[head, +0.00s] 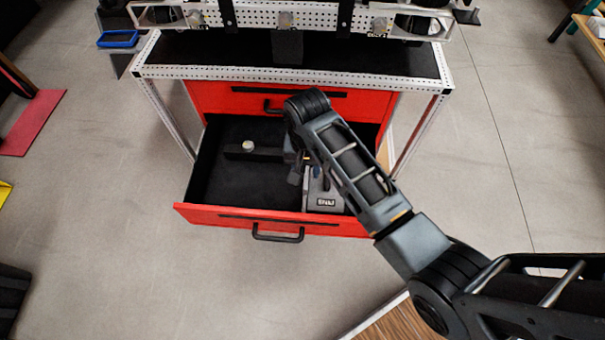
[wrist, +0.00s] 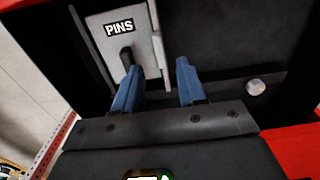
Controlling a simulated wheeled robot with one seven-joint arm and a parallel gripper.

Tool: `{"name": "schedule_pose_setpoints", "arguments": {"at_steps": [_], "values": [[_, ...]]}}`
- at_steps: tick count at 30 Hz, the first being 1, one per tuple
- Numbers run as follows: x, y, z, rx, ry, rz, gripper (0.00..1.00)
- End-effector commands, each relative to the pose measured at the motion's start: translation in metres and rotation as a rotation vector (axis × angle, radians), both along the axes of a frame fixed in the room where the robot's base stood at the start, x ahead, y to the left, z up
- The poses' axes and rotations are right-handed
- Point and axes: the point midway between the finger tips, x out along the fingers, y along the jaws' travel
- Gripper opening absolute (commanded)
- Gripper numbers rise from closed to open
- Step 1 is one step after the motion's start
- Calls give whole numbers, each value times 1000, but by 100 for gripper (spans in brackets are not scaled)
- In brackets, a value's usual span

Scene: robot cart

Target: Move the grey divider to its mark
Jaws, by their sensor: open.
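A grey box labelled PINS (head: 325,203) stands in the right part of the open drawer; it also shows in the wrist view (wrist: 100,40) with a black handle. A thin light grey strip (wrist: 154,20), which looks like the grey divider, runs along the box's side. My gripper (wrist: 158,68) is open, its blue fingers spread on either side of the strip's near end. I cannot tell whether they touch it. In the head view my gripper (head: 303,172) is mostly hidden by my arm. I cannot make out a mark.
The red drawer (head: 230,214) is pulled out, with free black floor on its left. A dark bar (head: 268,155) with a pale round knob (head: 248,146) lies across its back middle. The perforated cart top (head: 290,75) overhangs behind.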

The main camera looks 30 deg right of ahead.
Motion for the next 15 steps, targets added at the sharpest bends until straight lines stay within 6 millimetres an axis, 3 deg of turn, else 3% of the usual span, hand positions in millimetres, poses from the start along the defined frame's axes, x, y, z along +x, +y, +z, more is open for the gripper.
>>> {"name": "schedule_pose_setpoints", "arguments": {"at_steps": [6, 15], "values": [[-1, 0, -38, 0, 2, 0, 40], [0, 0, -61, 0, 0, -1, 40]]}}
